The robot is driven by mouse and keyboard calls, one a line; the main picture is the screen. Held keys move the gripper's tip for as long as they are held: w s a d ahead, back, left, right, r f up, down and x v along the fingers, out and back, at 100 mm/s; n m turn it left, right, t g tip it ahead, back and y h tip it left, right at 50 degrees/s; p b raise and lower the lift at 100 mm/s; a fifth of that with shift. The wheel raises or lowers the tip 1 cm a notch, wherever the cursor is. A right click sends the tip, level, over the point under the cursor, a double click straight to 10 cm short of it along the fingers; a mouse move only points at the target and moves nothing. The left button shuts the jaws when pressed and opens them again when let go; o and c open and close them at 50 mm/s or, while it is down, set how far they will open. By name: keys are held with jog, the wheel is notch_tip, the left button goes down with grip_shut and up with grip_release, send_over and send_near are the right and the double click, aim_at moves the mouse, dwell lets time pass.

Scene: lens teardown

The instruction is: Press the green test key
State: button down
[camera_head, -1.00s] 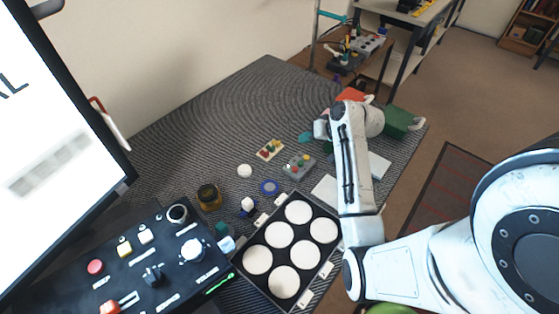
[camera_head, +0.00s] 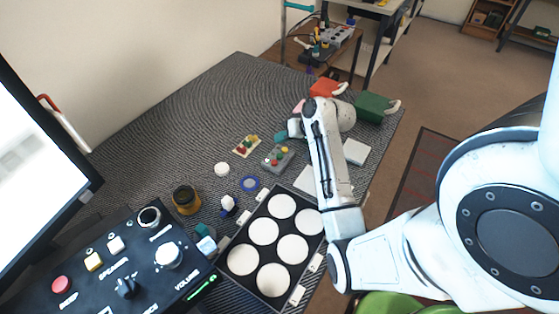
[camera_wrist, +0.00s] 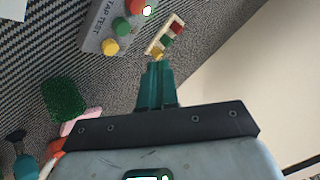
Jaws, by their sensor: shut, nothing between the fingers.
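The grey "TAP TEST" box (camera_head: 277,158) stands on the striped mat and carries coloured keys. In the wrist view the box (camera_wrist: 97,38) is at the upper left, with the green key (camera_wrist: 122,27) between a yellow key (camera_wrist: 110,47) and a red key (camera_wrist: 137,6). My gripper (camera_wrist: 156,66) is shut and empty. Its teal fingertips appear below and right of the green key in the wrist view, apart from it. In the head view my gripper (camera_head: 281,135) is just behind the box. Its height above the mat is hard to tell.
A cream board with coloured knobs (camera_head: 246,146) lies beside the box, and also near my fingertips in the wrist view (camera_wrist: 164,37).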

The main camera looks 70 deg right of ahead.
jog(key=shift+f+b, duration=1.05)
jog(key=shift+f, duration=1.15)
jog(key=shift+f, duration=0.1)
jog(key=shift+f, duration=0.3)
jog(key=shift+f, duration=0.4)
dwell(0.8)
dwell(0.4)
jog(key=shift+r+p, duration=0.8)
jog(key=shift+r, duration=0.05)
notch_tip(320, 180, up, 5)
jog(key=p, duration=0.5)
